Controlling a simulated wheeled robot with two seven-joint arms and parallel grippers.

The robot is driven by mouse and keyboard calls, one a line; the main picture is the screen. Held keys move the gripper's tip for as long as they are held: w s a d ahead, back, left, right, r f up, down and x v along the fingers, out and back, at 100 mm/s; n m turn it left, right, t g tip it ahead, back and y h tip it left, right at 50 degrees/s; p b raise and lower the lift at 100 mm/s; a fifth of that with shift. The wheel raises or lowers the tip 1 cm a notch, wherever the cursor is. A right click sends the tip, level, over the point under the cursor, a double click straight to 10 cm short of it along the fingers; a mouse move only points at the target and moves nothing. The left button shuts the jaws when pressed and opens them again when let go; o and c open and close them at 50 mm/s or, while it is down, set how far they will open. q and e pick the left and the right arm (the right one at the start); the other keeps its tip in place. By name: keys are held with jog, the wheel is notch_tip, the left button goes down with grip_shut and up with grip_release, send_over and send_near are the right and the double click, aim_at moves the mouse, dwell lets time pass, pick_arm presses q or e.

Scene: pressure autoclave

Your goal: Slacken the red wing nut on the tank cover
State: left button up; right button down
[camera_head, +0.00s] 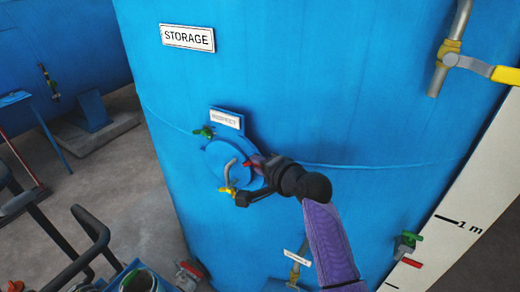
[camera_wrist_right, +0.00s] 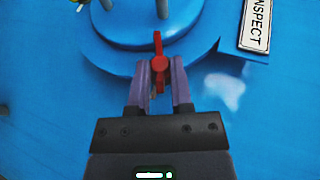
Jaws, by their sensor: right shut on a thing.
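The red wing nut (camera_head: 248,164) is at the right edge of the round blue cover (camera_head: 218,160) on the big tank. In the right wrist view the red wing nut (camera_wrist_right: 158,48) stands between the two purple fingers of my right gripper (camera_wrist_right: 159,78), its upper wing sticking out past the tips. My right gripper (camera_head: 258,167) is shut on it, and the fingers hide its lower part. A green wing nut (camera_head: 204,131) sits at the cover's upper left and a yellow one (camera_head: 228,189) at its bottom. My left gripper is not in view.
A bent metal handle (camera_head: 230,170) sticks out of the cover. An INSPECT label (camera_head: 227,119) is above it, also in the right wrist view (camera_wrist_right: 257,24). A yellow-handled pipe valve (camera_head: 452,58) is at upper right. Open floor (camera_head: 120,180) lies left of the tank.

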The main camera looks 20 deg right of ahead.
jog(key=shift+w+r+n+g+h, duration=0.15)
jog(key=shift+n+g+h, duration=0.3)
jog(key=shift+g, duration=0.55)
jog(key=shift+a+g, duration=0.1)
jog(key=shift+g, duration=0.2)
jog(key=c, duration=0.5)
grip_release()
jog(key=b+v, duration=0.1)
jog(key=v, duration=0.9)
jog(key=shift+a, duration=0.1)
